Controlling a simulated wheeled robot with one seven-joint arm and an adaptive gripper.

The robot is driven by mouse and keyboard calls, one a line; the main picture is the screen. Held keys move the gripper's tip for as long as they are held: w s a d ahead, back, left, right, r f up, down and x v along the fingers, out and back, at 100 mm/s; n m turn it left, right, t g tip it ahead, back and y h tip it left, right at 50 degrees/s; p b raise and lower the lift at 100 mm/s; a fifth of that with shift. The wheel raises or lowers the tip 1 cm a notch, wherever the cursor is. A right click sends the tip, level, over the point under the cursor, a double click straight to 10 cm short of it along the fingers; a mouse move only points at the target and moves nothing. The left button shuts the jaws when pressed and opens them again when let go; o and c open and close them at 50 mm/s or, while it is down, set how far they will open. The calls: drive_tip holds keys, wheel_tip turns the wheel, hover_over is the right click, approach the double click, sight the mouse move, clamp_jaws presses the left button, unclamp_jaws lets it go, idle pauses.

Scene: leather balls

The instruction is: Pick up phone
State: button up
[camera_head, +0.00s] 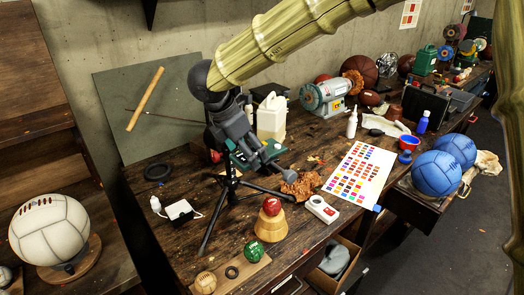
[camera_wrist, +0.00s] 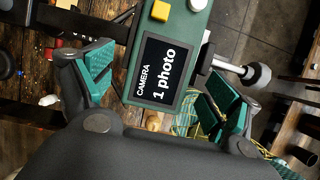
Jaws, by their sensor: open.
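A green box-like device (camera_wrist: 160,55) fills the top middle of the wrist view. Its black screen reads "CAMERA 1 photo", and it has a yellow button. It is the most phone-like thing I see. In the head view a green part (camera_head: 243,158) shows at the top of a black tripod (camera_head: 229,185), mostly hidden by my gripper (camera_head: 262,150). In the wrist view my gripper (camera_wrist: 157,63) is open, with teal pads on either side of the device. I cannot tell whether they touch it.
A black pad with a white cable (camera_head: 180,211), a white device with a red button (camera_head: 321,209) and a wooden bell-shaped stand (camera_head: 270,224) are near the tripod on the wooden bench (camera_head: 165,250).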

drive_tip(key=shift+a, duration=0.1)
drive_tip(key=c, duration=1.2)
drive_tip(key=shift+c, duration=0.2)
